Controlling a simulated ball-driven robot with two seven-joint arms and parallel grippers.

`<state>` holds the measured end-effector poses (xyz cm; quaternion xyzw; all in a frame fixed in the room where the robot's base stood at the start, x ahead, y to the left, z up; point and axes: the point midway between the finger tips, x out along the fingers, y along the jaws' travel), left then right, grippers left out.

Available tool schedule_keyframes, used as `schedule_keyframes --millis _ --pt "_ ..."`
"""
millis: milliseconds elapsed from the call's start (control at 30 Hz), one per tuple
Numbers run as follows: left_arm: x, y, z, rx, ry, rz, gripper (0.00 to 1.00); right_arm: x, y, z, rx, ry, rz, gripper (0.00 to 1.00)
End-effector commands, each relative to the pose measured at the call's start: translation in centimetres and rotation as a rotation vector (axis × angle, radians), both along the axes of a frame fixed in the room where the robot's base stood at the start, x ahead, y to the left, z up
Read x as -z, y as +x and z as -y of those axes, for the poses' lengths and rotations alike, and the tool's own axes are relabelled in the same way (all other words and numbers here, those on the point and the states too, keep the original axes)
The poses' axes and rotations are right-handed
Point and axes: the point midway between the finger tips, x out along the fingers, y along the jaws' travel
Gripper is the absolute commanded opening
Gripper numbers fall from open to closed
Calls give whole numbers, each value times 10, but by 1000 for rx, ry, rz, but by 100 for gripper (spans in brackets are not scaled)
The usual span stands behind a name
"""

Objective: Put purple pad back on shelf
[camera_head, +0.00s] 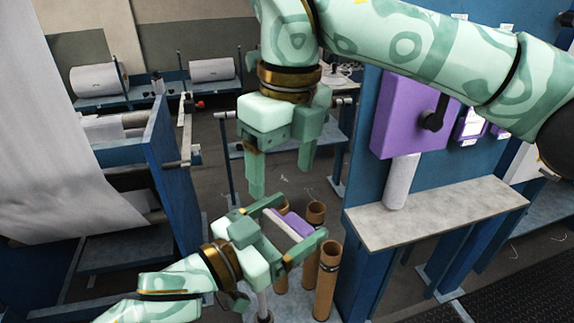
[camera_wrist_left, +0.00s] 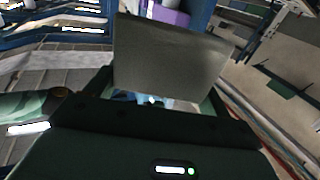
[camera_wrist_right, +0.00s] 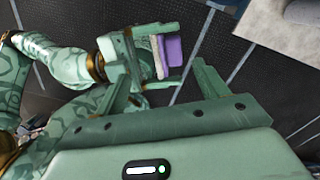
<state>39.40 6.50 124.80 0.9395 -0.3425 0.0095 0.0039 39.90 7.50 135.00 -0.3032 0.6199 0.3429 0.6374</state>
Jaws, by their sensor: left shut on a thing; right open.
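The purple pad (camera_head: 293,222) is held between the fingers of my left gripper (camera_head: 297,228). It has a purple face and a pale layer beside it, also seen in the right wrist view (camera_wrist_right: 173,49). In the left wrist view a grey flat face (camera_wrist_left: 172,62), probably the pad's other side, fills the space ahead of the fingers. My right gripper (camera_head: 281,172) is open and empty, pointing down just above and behind the left one. A grey-topped shelf (camera_head: 435,218) stands to the right, apart from both grippers; I cannot tell if it is the pad's shelf.
Several brown tubes (camera_head: 326,280) stand upright just below and right of the left gripper. A purple box with a black knob (camera_head: 400,125) hangs on the blue panel above a pale roll (camera_head: 401,180). A blue frame (camera_head: 170,170) stands left. My right arm crosses the upper right.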

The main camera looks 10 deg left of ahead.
Motion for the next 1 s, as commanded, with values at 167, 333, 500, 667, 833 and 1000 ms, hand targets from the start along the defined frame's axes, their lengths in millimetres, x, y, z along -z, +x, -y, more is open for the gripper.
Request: schedule_keyframes --millis 167,333,500,667,833,1000 --pt "0 0 0 0 -1 1 57 11 -3 6 20 -81 24 73" --pt "0 0 0 0 -1 1 57 41 -3 7 20 -80 18 73" --pt "0 0 0 0 -1 1 57 78 -3 7 21 -77 17 73" --pt "0 0 0 0 -1 1 57 105 -2 8 23 -76 19 73" --pt "0 0 0 0 -1 1 57 119 -1 8 23 -76 21 73" --pt "0 0 0 0 -1 1 57 123 -1 8 23 -76 22 73"
